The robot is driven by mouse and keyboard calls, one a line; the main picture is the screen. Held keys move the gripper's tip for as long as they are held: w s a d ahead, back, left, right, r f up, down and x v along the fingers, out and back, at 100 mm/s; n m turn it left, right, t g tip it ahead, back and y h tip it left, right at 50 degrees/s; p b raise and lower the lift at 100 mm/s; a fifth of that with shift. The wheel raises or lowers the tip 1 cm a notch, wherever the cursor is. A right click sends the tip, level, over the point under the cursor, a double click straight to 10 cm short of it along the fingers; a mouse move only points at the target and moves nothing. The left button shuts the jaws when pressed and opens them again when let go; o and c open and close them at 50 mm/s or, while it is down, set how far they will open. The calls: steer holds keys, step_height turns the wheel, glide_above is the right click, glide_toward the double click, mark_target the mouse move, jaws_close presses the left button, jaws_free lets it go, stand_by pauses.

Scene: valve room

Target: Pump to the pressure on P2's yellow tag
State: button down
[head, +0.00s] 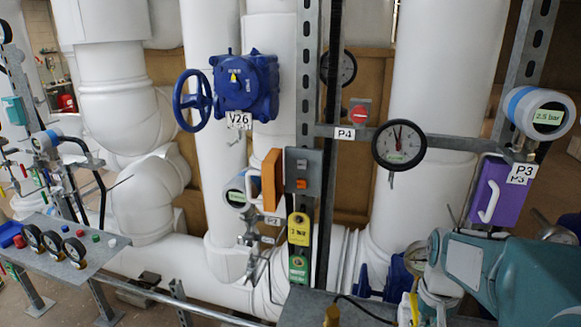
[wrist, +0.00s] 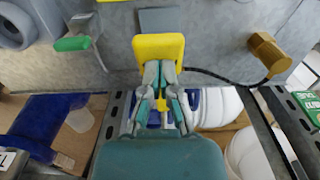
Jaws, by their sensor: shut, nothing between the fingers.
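A yellow tag (head: 298,228) hangs on the post beside the P2 label (head: 272,221); its small print is not surely readable. P2's round display gauge (head: 237,191) is partly hidden by an orange box (head: 272,179), and its reading is too small to tell. My gripper (wrist: 159,73) is shut and empty, its fingertips at the near edge of a yellow block (wrist: 158,46); whether they touch it is unclear. In the head view my teal arm comes in from the lower right, and a yellow part (head: 404,309) shows beside my gripper. No pump is clearly identifiable.
A brass-coloured knob (wrist: 268,55) with a black cable sits right of the yellow block, a green-handled lever (wrist: 72,44) left. The P4 dial (head: 399,145) and P3 display (head: 540,113), reading 2.5 bar, hang above. Blue valve V26 (head: 245,85) is on white pipes.

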steer(key=shift+r, duration=0.75)
steer(key=shift+f, duration=0.15)
steer(key=shift+f, duration=2.45)
steer(key=shift+r, duration=2.6)
